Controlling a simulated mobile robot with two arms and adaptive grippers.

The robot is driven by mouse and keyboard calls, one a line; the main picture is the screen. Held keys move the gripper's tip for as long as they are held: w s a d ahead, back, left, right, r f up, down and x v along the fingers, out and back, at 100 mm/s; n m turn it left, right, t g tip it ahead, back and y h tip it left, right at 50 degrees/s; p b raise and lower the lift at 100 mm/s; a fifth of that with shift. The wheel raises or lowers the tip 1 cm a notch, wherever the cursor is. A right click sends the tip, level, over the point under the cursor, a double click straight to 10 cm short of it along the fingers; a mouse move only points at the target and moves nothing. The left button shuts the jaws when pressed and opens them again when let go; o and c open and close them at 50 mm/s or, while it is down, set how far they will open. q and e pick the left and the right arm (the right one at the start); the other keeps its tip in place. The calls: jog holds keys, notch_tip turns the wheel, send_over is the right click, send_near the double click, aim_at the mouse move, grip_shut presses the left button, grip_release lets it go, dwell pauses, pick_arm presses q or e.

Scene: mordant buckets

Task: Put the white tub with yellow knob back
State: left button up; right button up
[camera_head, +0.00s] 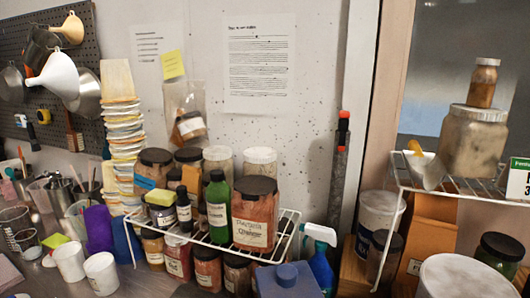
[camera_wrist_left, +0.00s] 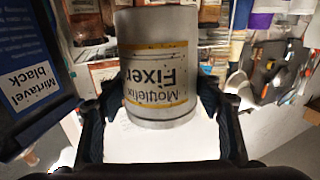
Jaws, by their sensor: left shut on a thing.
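In the left wrist view, my left gripper (camera_wrist_left: 160,98) is shut on a white tub (camera_wrist_left: 160,38), with one dark finger on each side. The tub has a pale label with a yellow border reading "Fixer", which appears upside down in this view. No yellow knob shows on the part of the tub in view. I cannot make out my left gripper or the held tub in the head view. My right gripper is in neither view.
A white wire rack (camera_head: 283,247) holds jars and bottles, including a large brown jar (camera_head: 255,226). Stacked cups (camera_head: 119,120) stand left of it. A blue spray bottle (camera_head: 320,262) stands right. Another wire shelf (camera_head: 455,187) holds jars. A dark labelled container (camera_wrist_left: 35,75) is close to the left finger.

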pick_arm(q)
jog(key=s+f, duration=0.2)
jog(key=s, duration=0.4)
jog(key=shift+s, duration=0.4)
